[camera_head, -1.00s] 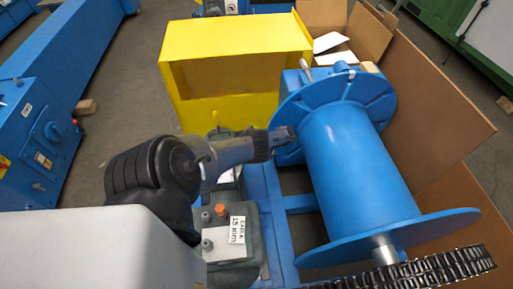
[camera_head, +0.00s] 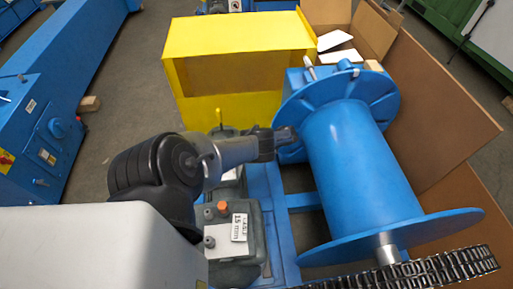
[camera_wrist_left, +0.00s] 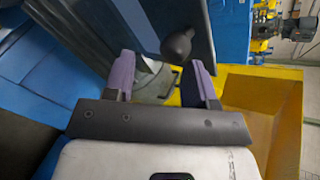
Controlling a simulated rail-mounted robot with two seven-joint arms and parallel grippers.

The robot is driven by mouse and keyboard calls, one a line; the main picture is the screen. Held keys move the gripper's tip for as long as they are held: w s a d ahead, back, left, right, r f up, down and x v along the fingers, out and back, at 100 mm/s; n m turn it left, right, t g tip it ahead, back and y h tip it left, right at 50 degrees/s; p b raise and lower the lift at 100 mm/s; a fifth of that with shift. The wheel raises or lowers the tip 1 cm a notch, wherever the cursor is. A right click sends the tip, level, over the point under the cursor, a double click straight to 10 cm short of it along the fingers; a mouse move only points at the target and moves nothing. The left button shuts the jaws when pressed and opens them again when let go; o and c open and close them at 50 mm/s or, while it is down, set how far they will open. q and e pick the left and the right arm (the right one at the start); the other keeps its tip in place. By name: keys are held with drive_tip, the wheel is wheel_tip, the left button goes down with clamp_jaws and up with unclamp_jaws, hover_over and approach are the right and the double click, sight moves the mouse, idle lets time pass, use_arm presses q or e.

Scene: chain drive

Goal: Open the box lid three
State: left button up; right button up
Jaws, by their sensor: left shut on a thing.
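The knob stands on a grey-blue panel (camera_wrist_left: 140,22), which seems to be a lid. The gripper is shut on the knob, though the exact contact is hard to see. The panel cannot be made out clearly in the head view. My right gripper is not in view.
A blue reel (camera_head: 355,165) stands right of the gripper, with a black chain (camera_head: 430,270) at its front. A yellow box (camera_head: 240,55) is behind. Grey control units (camera_head: 235,245) lie below the arm. Brown boards (camera_head: 450,105) close off the right.

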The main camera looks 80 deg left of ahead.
use_arm(q)
drive_tip(key=shift+d+f, duration=0.25)
drive_tip(key=shift+f, duration=0.05)
drive_tip(key=b+v, duration=0.5)
drive_tip(key=v, duration=0.9)
drive_tip(key=shift+a+r, duration=0.25)
drive_tip(key=shift+a, duration=0.05)
